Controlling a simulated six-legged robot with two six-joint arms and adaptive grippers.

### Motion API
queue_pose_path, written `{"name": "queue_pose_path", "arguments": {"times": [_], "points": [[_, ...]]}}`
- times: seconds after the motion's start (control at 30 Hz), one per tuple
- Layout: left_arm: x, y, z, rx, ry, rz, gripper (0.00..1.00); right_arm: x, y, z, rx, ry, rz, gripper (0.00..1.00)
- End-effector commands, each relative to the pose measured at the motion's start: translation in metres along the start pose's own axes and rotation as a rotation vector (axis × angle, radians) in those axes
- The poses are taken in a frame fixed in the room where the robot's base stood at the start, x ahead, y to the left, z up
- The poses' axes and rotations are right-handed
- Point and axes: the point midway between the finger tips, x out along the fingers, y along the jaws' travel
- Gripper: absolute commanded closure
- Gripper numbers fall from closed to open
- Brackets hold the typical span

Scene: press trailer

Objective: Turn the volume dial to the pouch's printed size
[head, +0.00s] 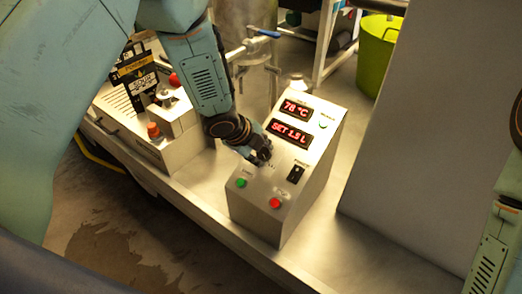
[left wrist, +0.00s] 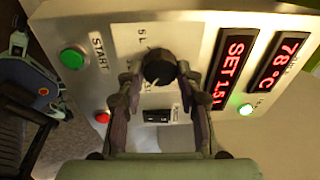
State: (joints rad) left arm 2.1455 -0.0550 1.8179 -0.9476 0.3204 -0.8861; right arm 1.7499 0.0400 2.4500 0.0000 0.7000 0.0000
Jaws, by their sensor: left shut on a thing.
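The black round volume dial (left wrist: 159,68) is on the sloped face of a metal control box (head: 254,207). My left gripper (head: 262,153) is shut on the dial, with one finger on each side in the left wrist view; in the head view the gripper mostly hides it. A red display (head: 290,133) on the box reads SET 1.5 L, and it also shows in the left wrist view (left wrist: 231,67). A dark pouch (head: 136,68) with a yellow band and the word SOUP stands at upper left; its printed size is too small to read. My right gripper is out of view.
A second display (head: 296,109) reads 78 °C. The box also has a green START button (head: 241,182), a red button (head: 275,203) and a black rocker switch (head: 296,173). A green bucket (head: 377,52) stands behind. A grey panel (head: 425,130) rises at right.

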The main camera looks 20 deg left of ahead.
Motion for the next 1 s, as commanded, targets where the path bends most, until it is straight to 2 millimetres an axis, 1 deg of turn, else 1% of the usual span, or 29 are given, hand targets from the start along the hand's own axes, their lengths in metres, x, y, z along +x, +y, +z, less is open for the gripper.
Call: {"name": "queue_pose_path", "arguments": {"times": [0.3, 0.7, 0.73, 1.0], "points": [[0.0, -0.0004, -0.0004, -0.067, -0.004, -0.006, 0.96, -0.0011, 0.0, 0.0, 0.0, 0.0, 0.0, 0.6], [0.0, -0.0004, -0.0003, -0.073, -0.004, -0.006, 0.96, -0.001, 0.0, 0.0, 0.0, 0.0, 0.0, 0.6], [0.0, -0.0004, -0.0003, -0.073, -0.004, -0.006, 0.62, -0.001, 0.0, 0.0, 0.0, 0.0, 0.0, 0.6], [0.0001, -0.0003, -0.0003, -0.071, -0.004, -0.006, 0.41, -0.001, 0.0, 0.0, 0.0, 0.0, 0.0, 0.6]]}}
